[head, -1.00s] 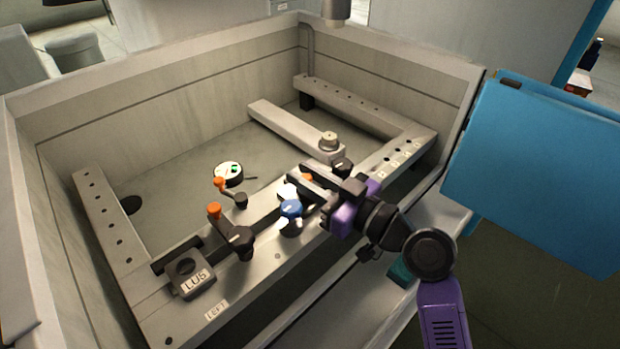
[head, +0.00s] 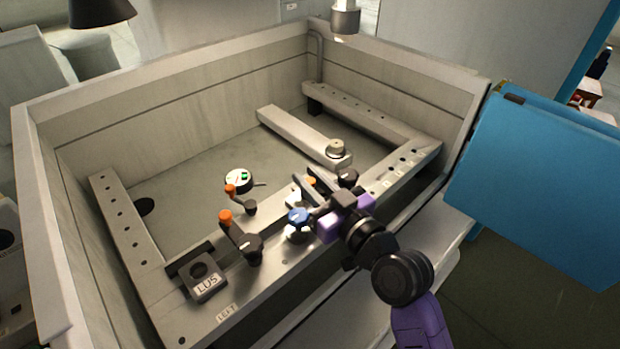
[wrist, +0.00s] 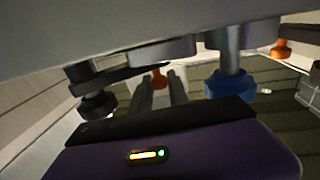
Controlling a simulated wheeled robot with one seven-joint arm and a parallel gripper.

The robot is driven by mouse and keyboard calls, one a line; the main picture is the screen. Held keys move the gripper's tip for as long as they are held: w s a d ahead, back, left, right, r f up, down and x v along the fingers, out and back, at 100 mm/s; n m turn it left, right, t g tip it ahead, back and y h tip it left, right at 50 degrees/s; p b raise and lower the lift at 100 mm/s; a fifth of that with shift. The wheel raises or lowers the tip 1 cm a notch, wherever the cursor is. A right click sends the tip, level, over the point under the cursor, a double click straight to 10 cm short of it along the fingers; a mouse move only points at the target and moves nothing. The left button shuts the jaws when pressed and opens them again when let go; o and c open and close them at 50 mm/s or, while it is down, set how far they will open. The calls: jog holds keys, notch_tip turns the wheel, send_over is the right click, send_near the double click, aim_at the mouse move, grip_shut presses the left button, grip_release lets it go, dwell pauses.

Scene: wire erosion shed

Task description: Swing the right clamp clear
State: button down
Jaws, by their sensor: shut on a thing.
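The right clamp has a black hub knob (head: 347,178) and an orange-tipped handle (head: 311,182), on the right part of the front rail. My gripper (head: 305,178) reaches in from the lower right, its two dark fingers on either side of the orange tip. In the wrist view the orange tip (wrist: 158,79) shows between the fingers (wrist: 160,92), which are shut on the handle. The black hub (wrist: 97,105) shows at left there. The handle's full length is partly hidden by my fingers in the head view.
A blue knob (head: 298,217) stands close left of my gripper. A blue panel (head: 540,180) stands at right. The tank floor (head: 215,150) is largely open.

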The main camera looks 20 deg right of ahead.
jog(key=c, duration=1.3)
grip_release()
jog(key=s, duration=0.2)
jog(key=s+d+b, duration=0.1)
jog(key=s, duration=0.2)
jog(key=s+b, duration=0.1)
jog(key=s, duration=0.1)
jog(key=shift+s+d+f, duration=0.1)
jog(key=shift+s+d, duration=0.05)
jog(key=shift+s, duration=0.15)
